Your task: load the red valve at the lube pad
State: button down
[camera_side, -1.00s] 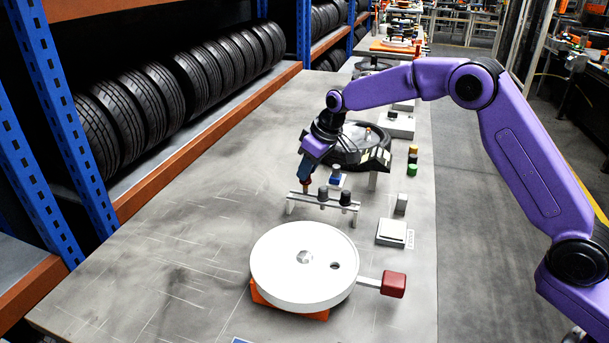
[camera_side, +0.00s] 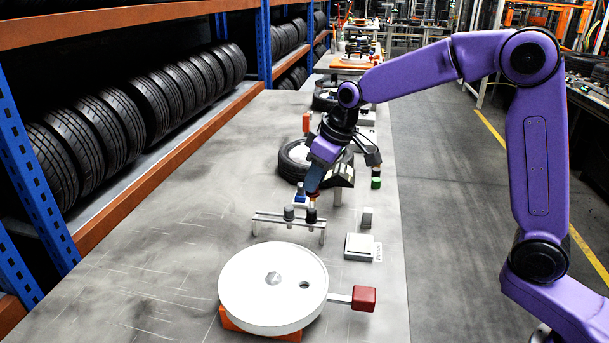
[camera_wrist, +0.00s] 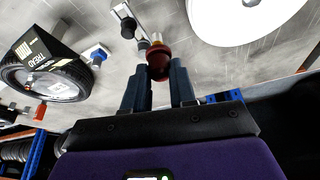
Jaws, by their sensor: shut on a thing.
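My gripper (camera_side: 313,190) is in the middle of the table, raised just behind the small valve rack (camera_side: 266,217). In the wrist view my gripper (camera_wrist: 158,80) has its two fingers shut on the red valve (camera_wrist: 158,62), a dark red rounded body with a brass-coloured end. In the side view only a small reddish tip shows below the fingers. The rack holds a grey valve (camera_side: 289,214) and a black valve (camera_side: 311,216). A flat white square pad (camera_side: 361,246) with a label lies to the right; I cannot read whether it is the lube pad.
A white round disc (camera_side: 258,290) on an orange base stands in front, with a red-ended lever (camera_side: 364,299) to its right. A tyre (camera_side: 296,161) and a dark stand (camera_side: 341,176) are behind. A blue-topped piece (camera_side: 301,192) is close to my gripper. The table's left is clear.

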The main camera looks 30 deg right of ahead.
jog(key=shift+s+d+f+g+h, duration=0.45)
jog(key=shift+s+d+f, duration=0.1)
jog(key=shift+d+f, duration=1.2)
jog(key=shift+s+d+f+g+h, duration=0.5)
jog(key=shift+d+f, duration=0.9)
jog(key=shift+f, duration=0.6)
jog(key=shift+s+d+f+g+h, duration=0.35)
jog(key=shift+s+d+f, duration=0.25)
jog(key=shift+d+f, duration=1.15)
jog(key=shift+a+f, duration=0.15)
jog(key=shift+f, duration=0.55)
jog(key=shift+r, duration=0.1)
notch_tip(320, 180, up, 7)
